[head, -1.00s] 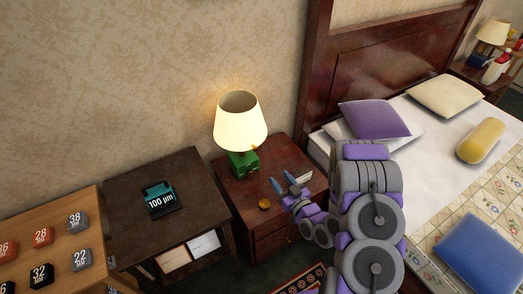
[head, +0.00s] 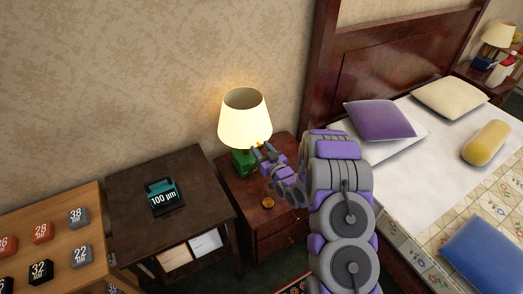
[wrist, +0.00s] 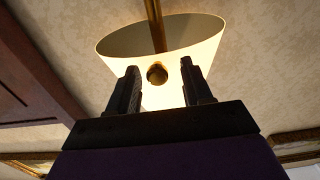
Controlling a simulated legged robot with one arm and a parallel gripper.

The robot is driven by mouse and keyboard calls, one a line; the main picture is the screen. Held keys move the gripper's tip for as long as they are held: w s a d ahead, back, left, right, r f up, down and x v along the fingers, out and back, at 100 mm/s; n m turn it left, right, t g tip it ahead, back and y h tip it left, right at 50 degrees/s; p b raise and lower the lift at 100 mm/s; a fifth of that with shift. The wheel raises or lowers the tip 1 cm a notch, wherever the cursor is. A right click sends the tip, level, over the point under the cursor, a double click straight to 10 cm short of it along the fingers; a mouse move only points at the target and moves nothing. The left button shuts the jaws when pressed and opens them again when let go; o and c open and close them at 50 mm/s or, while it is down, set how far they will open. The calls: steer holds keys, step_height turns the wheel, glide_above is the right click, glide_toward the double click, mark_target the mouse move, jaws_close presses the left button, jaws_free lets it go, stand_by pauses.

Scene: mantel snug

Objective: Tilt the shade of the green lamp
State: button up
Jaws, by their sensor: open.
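The green lamp (head: 242,162) stands on the nightstand beside the bed, with a lit cream shade (head: 244,122) on top. My gripper (head: 262,149) is just in front of the lamp, near the shade's lower right edge. In the wrist view, the shade (wrist: 190,60) is beyond my open fingers (wrist: 162,88). A round brass knob (wrist: 157,74) shows between the two fingertips, apart from both of them. A brass rod (wrist: 155,25) runs up inside the shade. Part of the lamp's base is hidden behind my gripper in the head view.
A small brass round object (head: 268,202) lies on the nightstand (head: 236,190). A dark side table (head: 130,200) with a teal object labelled 100 µm (head: 163,195) is at left. The bed (head: 430,150) is to the right, and the wall is close behind the lamp.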

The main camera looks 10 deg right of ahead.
steer(key=shift+w+a, duration=0.1)
steer(key=shift+w, duration=0.05)
steer(key=shift+d, duration=0.25)
steer(key=shift+d, duration=0.1)
steer(key=c, duration=0.3)
steer(key=shift+r, duration=0.1)
jaws_close()
